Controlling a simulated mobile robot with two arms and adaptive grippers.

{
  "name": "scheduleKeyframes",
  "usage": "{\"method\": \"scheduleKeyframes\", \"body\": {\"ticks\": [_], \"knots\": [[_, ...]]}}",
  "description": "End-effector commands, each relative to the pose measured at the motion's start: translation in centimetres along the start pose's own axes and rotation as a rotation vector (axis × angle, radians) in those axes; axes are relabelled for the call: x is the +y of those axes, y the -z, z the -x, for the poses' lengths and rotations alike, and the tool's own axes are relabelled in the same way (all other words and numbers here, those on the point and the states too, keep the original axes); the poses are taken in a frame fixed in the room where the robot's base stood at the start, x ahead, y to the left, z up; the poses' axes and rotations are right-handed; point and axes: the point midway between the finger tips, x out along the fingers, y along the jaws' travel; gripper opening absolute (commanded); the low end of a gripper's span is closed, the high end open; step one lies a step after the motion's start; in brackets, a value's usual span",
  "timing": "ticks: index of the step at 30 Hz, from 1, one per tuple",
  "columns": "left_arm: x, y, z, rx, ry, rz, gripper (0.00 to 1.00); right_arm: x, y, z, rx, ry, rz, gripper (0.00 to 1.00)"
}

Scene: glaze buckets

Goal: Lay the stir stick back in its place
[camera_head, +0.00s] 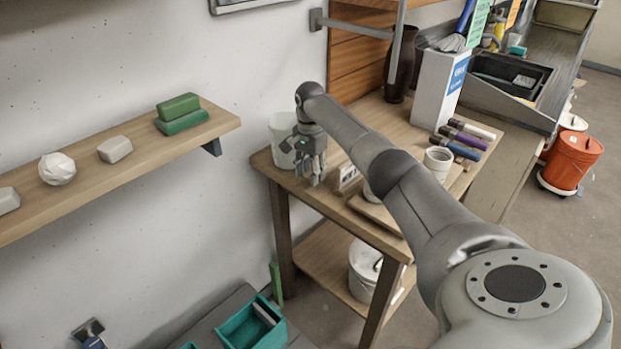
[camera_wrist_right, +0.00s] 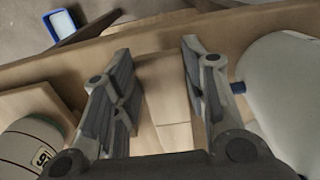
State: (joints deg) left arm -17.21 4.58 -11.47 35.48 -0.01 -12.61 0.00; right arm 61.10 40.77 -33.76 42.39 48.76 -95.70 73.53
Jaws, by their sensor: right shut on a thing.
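My right gripper (camera_head: 314,180) is above the near left end of the wooden table (camera_head: 335,208), in front of a white bucket (camera_head: 281,128). In the right wrist view, my right gripper (camera_wrist_right: 160,95) has its fingers on either side of a pale wooden piece, which I take for the stir stick (camera_wrist_right: 168,100). Its outline is hard to tell from the wood behind it. The bucket (camera_wrist_right: 285,95) fills the right side of that view, close to the finger. My left gripper is not in view.
A labelled jar (camera_wrist_right: 32,148) stands on the left in the wrist view, near a wooden board (camera_wrist_right: 40,96). A wall shelf (camera_head: 140,160) is at left.

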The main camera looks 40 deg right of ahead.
Motion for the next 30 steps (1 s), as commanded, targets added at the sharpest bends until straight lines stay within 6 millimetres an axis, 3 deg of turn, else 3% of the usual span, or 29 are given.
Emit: {"method": "scheduleKeyframes", "body": {"ticks": [6,13,14,18,30], "knots": [[0.0,0.0,0.2,-0.001,0.000,-0.001,0.62,0.1,0.0,-2.9,-0.001,-0.002,-0.001,0.00],[0.0,0.0,0.1,-0.001,0.000,-0.001,0.62,0.1,0.0,-3.1,0.000,-0.002,0.000,0.00],[0.0,0.0,0.1,-0.001,0.000,-0.001,0.62,0.1,0.0,-3.2,-0.001,-0.002,0.000,0.44],[0.0,0.0,0.1,-0.001,0.000,-0.001,0.62,0.1,0.0,-3.1,-0.001,-0.002,-0.001,0.62],[0.0,0.0,0.1,0.000,0.000,0.000,0.62,0.0,0.0,-2.5,-0.001,0.000,0.000,0.62]]}}
